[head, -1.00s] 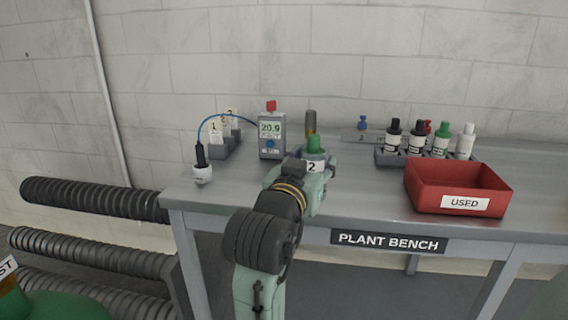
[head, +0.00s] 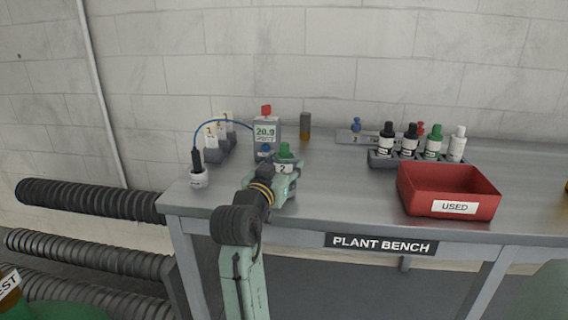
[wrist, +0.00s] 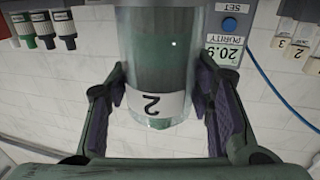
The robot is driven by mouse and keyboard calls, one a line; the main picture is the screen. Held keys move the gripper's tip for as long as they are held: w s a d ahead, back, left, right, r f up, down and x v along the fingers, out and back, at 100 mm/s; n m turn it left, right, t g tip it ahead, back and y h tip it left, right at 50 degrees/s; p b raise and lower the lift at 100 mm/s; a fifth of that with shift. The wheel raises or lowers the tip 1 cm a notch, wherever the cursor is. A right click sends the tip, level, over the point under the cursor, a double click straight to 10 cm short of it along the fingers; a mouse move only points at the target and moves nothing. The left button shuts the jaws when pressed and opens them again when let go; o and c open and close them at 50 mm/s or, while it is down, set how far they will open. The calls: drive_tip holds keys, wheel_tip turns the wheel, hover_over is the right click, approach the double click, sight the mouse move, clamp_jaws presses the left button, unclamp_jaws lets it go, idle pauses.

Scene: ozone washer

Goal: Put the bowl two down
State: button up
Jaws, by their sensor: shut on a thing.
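Bowl two is a clear greenish cylinder with a white label "2" and, in the head view, a green top (head: 285,151). It fills the middle of the wrist view (wrist: 157,70), upside down in that picture. My gripper (head: 284,182) is shut on the bowl, with one finger on each side of it in the wrist view (wrist: 160,100). The bowl stands about upright over the bench's left part, in front of the purity meter. The gripper hides its lower part in the head view, so I cannot tell whether it touches the bench.
The purity meter (head: 265,132) reads 20.9. A blue cable joins a white-based probe (head: 198,180) at the bench's left edge. Numbered cards (head: 213,132), an amber-bottomed cylinder (head: 305,130) and a bottle rack (head: 381,160) stand behind. The red USED bin (head: 415,194) is right; bench (head: 345,190) between is clear.

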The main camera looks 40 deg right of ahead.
drive_tip(key=shift+f, duration=0.1)
drive_tip(key=o, duration=1.3)
drive_tip(key=shift+s+a, duration=0.1)
drive_tip(key=shift+a, duration=0.05)
drive_tip(key=b+v, duration=0.2)
drive_tip(key=v, duration=0.9)
drive_tip(key=shift+s+a, duration=0.2)
drive_tip(key=shift+a, duration=0.15)
